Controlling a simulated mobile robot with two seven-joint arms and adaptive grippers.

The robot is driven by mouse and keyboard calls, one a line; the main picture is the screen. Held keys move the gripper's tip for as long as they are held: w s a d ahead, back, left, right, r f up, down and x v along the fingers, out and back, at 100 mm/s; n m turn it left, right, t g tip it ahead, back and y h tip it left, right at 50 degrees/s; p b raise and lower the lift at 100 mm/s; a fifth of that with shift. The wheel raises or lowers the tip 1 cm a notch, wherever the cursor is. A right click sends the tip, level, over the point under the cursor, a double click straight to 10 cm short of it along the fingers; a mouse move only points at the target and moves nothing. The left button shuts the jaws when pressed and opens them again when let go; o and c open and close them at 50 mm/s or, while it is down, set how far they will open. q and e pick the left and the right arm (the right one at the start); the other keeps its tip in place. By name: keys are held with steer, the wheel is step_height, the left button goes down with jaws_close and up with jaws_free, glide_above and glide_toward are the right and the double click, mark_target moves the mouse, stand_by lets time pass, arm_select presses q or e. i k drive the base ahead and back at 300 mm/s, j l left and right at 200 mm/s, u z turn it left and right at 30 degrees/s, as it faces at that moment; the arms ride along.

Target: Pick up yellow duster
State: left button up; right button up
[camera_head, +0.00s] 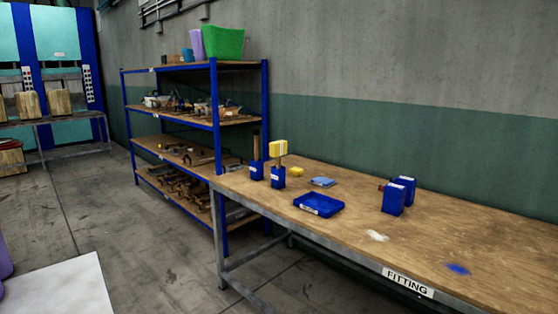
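A small yellow thing (297,171), perhaps the duster, lies on the wooden workbench (440,225) near its far left end; it is too small to tell its material. A second yellow thing, a block-like head (278,147) on a short handle, stands upright in a blue holder (278,177) just left of it. Neither of my grippers is in view.
A blue tray (318,205), a blue cloth-like piece (322,181), blue boxes (393,198) and a pale patch (377,236) are on the bench. A blue-framed shelf (214,130) with tools stands behind its left end. Floor in front is open.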

mark_target(279, 148)
steer(key=i+j+z, duration=0.15)
steer(key=i, duration=0.4)
steer(key=i+j+z, duration=0.15)
steer(key=i, duration=0.35)
steer(key=i+j+z, duration=0.15)
steer(key=i+j, duration=0.2)
steer(key=i, duration=0.2)
